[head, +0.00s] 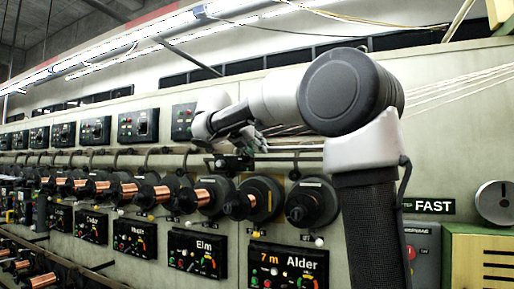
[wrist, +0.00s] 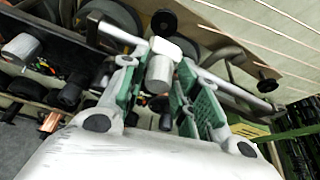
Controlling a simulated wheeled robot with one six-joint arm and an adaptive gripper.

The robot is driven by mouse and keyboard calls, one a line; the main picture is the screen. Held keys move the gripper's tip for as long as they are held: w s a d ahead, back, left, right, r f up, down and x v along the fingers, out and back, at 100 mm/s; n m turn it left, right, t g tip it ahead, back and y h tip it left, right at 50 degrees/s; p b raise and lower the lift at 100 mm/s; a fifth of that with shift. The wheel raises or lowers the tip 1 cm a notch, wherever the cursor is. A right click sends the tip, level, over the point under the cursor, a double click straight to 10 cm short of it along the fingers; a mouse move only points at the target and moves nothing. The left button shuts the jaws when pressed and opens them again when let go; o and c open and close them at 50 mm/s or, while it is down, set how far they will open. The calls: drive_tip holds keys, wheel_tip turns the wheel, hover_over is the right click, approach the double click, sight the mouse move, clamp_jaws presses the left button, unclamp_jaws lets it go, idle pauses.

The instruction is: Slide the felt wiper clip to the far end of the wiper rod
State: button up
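The wiper rod (head: 296,148) is a thin metal bar running across the front of the machine, partly hidden behind my arm. In the wrist view a metal bar (wrist: 232,92), seemingly this rod, passes beyond my fingers. My gripper (head: 258,142) is at the rod, left of my arm's big joint. In the wrist view my gripper (wrist: 157,72) has its green-padded fingers apart. A pale, rounded block (wrist: 160,68), seemingly the felt wiper clip, sits between the fingertips. A gap shows beside it, and I cannot make out firm contact. The clip is not clear in the head view.
Copper spools (head: 204,197) and dark round discs (head: 311,203) line the machine below the rod. Labelled panels, such as Alder (head: 288,267), are lower down. A yellow-green cabinet (head: 480,262) stands at the right, below a grey knob (head: 495,202).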

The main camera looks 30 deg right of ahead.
drive_tip(key=shift+o, duration=0.9)
drive_tip(key=v, duration=1.2)
